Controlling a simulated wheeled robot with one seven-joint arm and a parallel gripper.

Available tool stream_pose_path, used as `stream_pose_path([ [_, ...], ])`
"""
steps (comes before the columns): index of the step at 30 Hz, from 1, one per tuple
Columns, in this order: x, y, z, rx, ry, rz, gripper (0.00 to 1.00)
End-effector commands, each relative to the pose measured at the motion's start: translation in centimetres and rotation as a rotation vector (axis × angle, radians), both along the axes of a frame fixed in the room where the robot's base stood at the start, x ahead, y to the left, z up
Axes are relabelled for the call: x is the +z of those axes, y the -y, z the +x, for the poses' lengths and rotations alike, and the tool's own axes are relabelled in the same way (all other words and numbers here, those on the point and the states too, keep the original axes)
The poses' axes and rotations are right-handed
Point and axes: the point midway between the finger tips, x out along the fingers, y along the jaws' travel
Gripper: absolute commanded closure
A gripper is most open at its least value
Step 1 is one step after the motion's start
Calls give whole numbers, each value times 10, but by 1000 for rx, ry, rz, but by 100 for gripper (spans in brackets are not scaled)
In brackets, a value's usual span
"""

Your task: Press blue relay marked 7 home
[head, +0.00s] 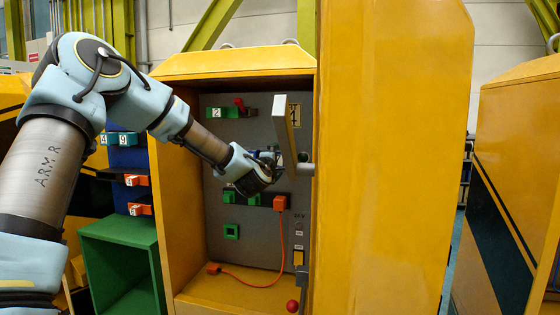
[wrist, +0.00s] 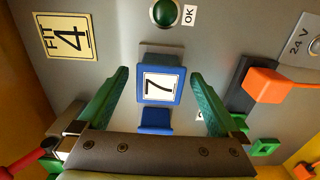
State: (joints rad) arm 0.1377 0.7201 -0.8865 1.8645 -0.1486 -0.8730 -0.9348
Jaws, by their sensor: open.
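The blue relay (wrist: 160,86), with a white label reading 7, is at the grey panel in the wrist view. It stands in front of a grey socket part (wrist: 162,50), and a blue tab shows below the label. I cannot tell how deep it sits. My gripper (wrist: 158,76) is open, with one green finger on each side of the relay and visible gaps between. In the head view my gripper (head: 268,166) is at the panel inside the yellow cabinet and hides most of the relay.
A green lamp (wrist: 165,12) is marked OK; a plate (wrist: 66,37) reads FIT 4. The cabinet's yellow side (head: 390,160) stands right.

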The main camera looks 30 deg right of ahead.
Motion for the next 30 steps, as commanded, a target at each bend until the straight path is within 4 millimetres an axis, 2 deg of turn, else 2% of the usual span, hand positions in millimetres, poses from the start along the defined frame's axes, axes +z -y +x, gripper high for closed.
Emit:
stream_pose_path([
  [5, 0, -7, -7, 0, 2, -1, 0],
  [19, -1, -63, -67, 0, 4, 2, 0],
  [24, 0, -72, -77, 0, 2, 1, 0],
  [30, -1, -75, -79, 0, 0, 8, 0],
])
